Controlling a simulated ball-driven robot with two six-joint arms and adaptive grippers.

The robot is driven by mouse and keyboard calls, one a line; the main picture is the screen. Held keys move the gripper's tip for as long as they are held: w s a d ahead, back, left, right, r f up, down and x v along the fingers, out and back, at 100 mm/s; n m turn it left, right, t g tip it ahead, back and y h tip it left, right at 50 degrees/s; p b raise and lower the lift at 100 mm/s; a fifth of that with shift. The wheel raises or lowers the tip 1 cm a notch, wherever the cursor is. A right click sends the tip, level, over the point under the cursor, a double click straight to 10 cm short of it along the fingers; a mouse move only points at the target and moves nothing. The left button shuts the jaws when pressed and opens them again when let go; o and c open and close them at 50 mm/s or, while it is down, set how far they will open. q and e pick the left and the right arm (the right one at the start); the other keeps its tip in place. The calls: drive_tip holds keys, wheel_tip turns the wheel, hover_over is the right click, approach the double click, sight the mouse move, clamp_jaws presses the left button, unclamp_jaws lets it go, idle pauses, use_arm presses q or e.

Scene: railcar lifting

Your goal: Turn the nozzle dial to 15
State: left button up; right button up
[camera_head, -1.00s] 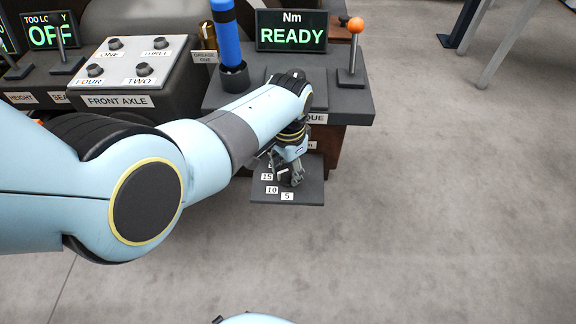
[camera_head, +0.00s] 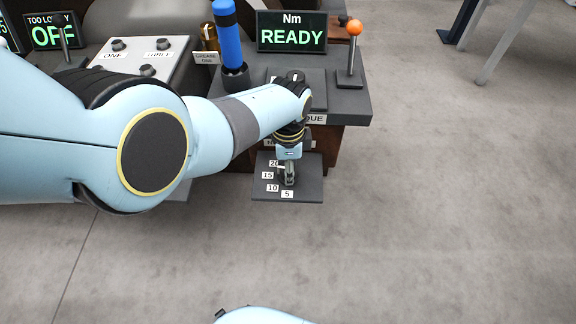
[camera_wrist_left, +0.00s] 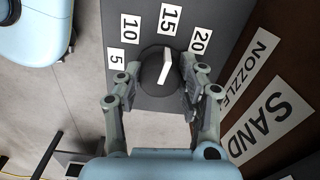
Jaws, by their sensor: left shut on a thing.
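The nozzle dial (camera_wrist_left: 165,68) is a dark round knob with a raised white bar, on a dark plate (camera_head: 262,190). The plate carries white number tags; in the left wrist view 5, 10, 15 (camera_wrist_left: 169,19) and 20 (camera_wrist_left: 200,40) show around the dial. The far end of the white bar points close to 15. My left gripper (camera_head: 289,178) reaches down onto the plate and is shut on the dial, with one finger on each side of it in the left wrist view. In the head view the gripper mostly hides the dial. My right gripper is not in view.
Above the plate is a console with a READY display (camera_head: 291,32), an orange-topped lever (camera_head: 355,27) and a blue-handled tool (camera_head: 228,35). A SAND label (camera_wrist_left: 272,113) and a NOZZLE label (camera_wrist_left: 249,67) are beside the plate. Open floor lies to the right.

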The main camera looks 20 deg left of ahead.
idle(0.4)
use_arm(q)
drive_tip(key=o, duration=1.1)
drive_tip(key=shift+o, duration=0.2)
